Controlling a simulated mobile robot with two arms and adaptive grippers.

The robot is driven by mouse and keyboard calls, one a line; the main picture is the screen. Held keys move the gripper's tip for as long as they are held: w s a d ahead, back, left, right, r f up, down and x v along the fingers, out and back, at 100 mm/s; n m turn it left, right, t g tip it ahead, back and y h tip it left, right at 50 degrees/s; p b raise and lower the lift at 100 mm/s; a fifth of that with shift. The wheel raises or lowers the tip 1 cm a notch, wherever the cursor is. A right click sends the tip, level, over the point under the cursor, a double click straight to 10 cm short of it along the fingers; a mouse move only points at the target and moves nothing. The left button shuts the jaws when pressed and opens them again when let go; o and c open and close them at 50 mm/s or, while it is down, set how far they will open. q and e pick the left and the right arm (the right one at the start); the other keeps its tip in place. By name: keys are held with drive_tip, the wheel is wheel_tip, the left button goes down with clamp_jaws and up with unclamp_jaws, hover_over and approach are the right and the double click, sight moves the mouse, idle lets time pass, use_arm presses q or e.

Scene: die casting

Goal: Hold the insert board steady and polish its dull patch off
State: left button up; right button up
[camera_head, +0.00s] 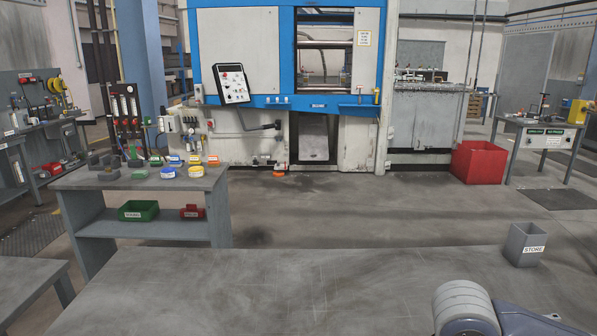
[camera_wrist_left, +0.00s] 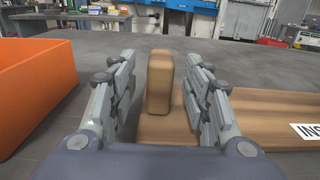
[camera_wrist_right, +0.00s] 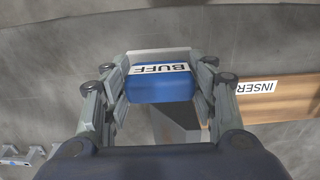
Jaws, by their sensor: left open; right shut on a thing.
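The insert board (camera_wrist_left: 260,117) is a brown board with a white label in the left wrist view. An upright brown block (camera_wrist_left: 158,84) stands at its left end. In the right wrist view my right gripper (camera_wrist_right: 160,80) is shut on a blue block labelled BUFF (camera_wrist_right: 160,88). The insert board also shows there, at the right (camera_wrist_right: 285,97), apart from the buff. The dull patch cannot be made out. Neither gripper shows in the head view.
An orange bin (camera_wrist_left: 32,88) stands left of my left gripper. A grey holder labelled STORE (camera_head: 524,245) stands on the right of the near table (camera_head: 250,290), whose visible middle is clear. A side bench (camera_head: 130,178) with several coloured containers is beyond.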

use_arm(q)
drive_tip(key=shift+w, duration=1.25)
drive_tip(key=shift+c, duration=0.2)
clamp_jaws()
drive_tip(key=shift+f, duration=0.25)
